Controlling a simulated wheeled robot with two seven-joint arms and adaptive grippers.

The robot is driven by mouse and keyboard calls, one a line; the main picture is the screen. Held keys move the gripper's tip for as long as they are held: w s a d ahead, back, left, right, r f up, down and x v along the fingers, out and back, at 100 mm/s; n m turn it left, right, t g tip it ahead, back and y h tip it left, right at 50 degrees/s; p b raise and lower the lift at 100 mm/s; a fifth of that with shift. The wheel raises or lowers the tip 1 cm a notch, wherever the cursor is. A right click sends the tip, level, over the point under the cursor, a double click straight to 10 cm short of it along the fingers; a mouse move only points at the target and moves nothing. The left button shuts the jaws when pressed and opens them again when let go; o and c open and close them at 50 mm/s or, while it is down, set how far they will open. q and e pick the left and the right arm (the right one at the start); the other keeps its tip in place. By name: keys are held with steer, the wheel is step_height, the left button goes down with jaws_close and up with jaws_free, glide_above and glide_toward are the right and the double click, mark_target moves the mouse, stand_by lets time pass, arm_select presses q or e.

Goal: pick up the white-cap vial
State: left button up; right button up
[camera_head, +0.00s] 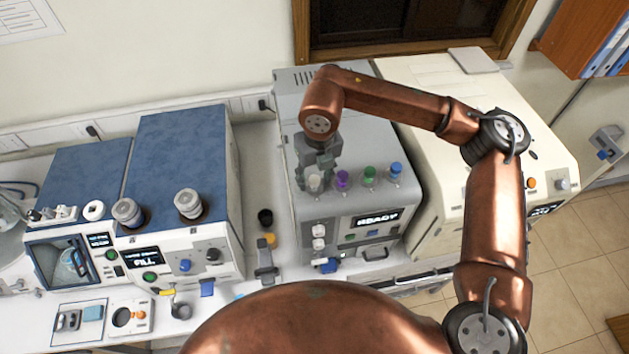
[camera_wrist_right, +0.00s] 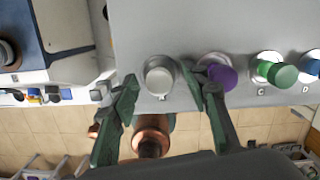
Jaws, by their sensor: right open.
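The white-cap vial (camera_head: 315,183) stands in the leftmost place of a row of capped vials on the grey machine (camera_head: 345,205). Its round white cap also shows in the right wrist view (camera_wrist_right: 160,80). My right gripper (camera_head: 317,165) is above and behind it, pointing down. In the right wrist view its green fingers (camera_wrist_right: 162,84) are open, one on each side of the cap, with visible gaps. Contact with the vial does not show. My left gripper is in neither view.
A purple-cap vial (camera_wrist_right: 222,77) stands close beside the right finger. Green-cap (camera_head: 369,174) and blue-cap (camera_head: 395,169) vials follow to the right. A blue-topped machine (camera_head: 180,150) is at left and a cream machine (camera_head: 450,100) at right. A black-capped bottle (camera_head: 265,217) stands between machines.

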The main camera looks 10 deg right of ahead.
steer(key=shift+a+f, duration=0.1)
steer(key=shift+f, duration=0.4)
jaws_close()
